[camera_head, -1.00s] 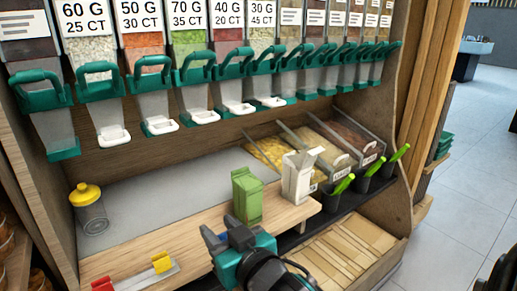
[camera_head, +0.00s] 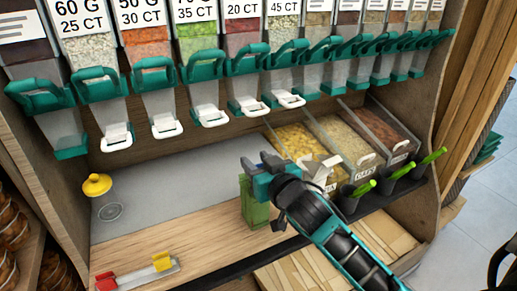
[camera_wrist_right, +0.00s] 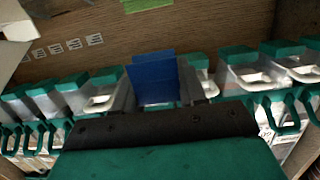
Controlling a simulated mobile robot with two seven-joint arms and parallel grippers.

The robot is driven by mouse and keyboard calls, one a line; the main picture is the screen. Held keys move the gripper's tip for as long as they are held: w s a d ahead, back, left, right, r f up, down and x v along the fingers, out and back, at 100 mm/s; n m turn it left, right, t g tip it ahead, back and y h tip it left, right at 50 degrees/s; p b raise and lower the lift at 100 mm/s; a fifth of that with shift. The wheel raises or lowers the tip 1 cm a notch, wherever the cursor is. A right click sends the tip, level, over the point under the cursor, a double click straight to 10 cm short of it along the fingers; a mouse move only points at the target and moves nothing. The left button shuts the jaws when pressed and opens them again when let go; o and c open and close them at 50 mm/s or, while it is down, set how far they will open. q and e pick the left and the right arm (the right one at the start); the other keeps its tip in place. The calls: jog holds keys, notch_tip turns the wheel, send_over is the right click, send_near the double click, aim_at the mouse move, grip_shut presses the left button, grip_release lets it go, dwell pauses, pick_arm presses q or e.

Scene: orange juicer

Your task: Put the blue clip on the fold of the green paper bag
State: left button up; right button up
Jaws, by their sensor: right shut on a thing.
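The green paper bag (camera_head: 256,211) stands on the wooden counter in the head view. My right gripper (camera_head: 262,170) is at its top and hides part of it, including the fold. The blue clip (camera_wrist_right: 153,78) is held between the fingers of my right gripper (camera_wrist_right: 160,92) in the right wrist view; in the head view I cannot make it out. A green patch (camera_wrist_right: 146,4) at the top edge of the wrist view looks like part of the bag, apart from the clip in that picture. My left gripper is not in view.
A rail (camera_head: 135,277) holds a red clip (camera_head: 106,282) and a yellow clip (camera_head: 162,262). Dispensers (camera_head: 205,85) hang above; the grey counter area (camera_head: 170,200) is clear.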

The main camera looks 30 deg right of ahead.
jog(key=shift+w+d, duration=0.15)
jog(key=shift+w, duration=0.1)
jog(key=shift+w+f+b, duration=0.15)
jog(key=shift+w+b, duration=0.35)
jog(key=shift+w, duration=0.1)
pick_arm(q)
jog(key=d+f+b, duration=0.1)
jog(key=b, duration=0.1)
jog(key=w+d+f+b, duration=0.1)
jog(key=b, duration=0.1)
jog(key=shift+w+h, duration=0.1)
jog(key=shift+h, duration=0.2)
pick_arm(e)
jog(key=w+f, duration=0.4)
jog(key=w, duration=0.1)
jog(key=shift+w, duration=0.15)
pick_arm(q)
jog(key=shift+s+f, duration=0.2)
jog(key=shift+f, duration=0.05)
pick_arm(e)
jog(key=shift+d, duration=0.1)
pick_arm(q)
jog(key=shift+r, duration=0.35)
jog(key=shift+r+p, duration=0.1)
jog(key=shift+p, duration=0.2)
pick_arm(e)
jog(key=shift+f, duration=0.15)
jog(key=o, duration=1.1)
